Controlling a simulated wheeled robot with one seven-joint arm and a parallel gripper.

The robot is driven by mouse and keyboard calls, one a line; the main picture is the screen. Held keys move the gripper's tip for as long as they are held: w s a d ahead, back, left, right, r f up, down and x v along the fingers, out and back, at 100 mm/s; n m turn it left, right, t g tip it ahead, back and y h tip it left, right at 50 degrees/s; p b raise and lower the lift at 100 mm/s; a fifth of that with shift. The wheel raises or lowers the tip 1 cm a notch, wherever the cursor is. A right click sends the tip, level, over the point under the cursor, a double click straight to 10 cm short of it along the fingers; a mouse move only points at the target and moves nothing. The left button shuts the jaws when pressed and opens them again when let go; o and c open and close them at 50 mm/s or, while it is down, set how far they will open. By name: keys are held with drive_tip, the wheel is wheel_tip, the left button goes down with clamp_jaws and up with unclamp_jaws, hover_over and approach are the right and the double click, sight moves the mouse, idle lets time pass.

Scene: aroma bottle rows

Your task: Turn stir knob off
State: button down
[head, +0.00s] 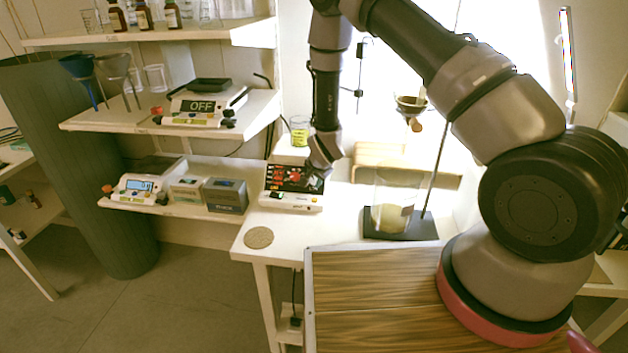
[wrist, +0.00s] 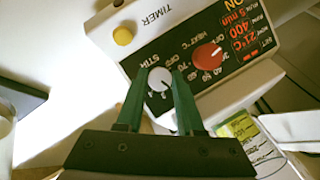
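The stirrer device (head: 291,202) stands on the white bench in the head view, with a dark panel and red marks. In the wrist view its panel (wrist: 190,22) appears upside down, with a lit red display. The white stir knob (wrist: 160,80) lies between the tips of my gripper (wrist: 159,74). The green fingers are apart, one on each side of the knob; I cannot tell whether they touch it. A red heat knob (wrist: 207,56) is just to the right. In the head view my gripper is at the panel's right side, its fingertips hard to make out.
A beaker with yellow liquid (head: 299,131) stands on the device and shows in the wrist view (wrist: 243,127). A yellow button (wrist: 122,36) is on the panel. A stand with a dark base (head: 400,226) is to the right. A round cork mat (head: 259,237) lies in front.

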drive_tip(key=shift+a+n, duration=0.1)
drive_tip(key=shift+n, duration=0.3)
drive_tip(key=shift+a+n+g+h, duration=0.1)
drive_tip(key=shift+n+g+h, duration=0.4)
drive_tip(key=shift+n, duration=0.7)
drive_tip(key=n+h, duration=0.1)
drive_tip(key=n, duration=0.2)
drive_tip(key=shift+h, duration=0.3)
drive_tip(key=n, duration=0.2)
drive_tip(key=n+h, duration=0.1)
drive_tip(key=n, duration=0.1)
drive_tip(key=shift+a+h, duration=0.15)
drive_tip(key=shift+h, duration=0.15)
drive_tip(key=shift+n+h, duration=0.8)
drive_tip(key=shift+n, duration=0.9)
drive_tip(key=c, duration=0.5)
unclamp_jaws()
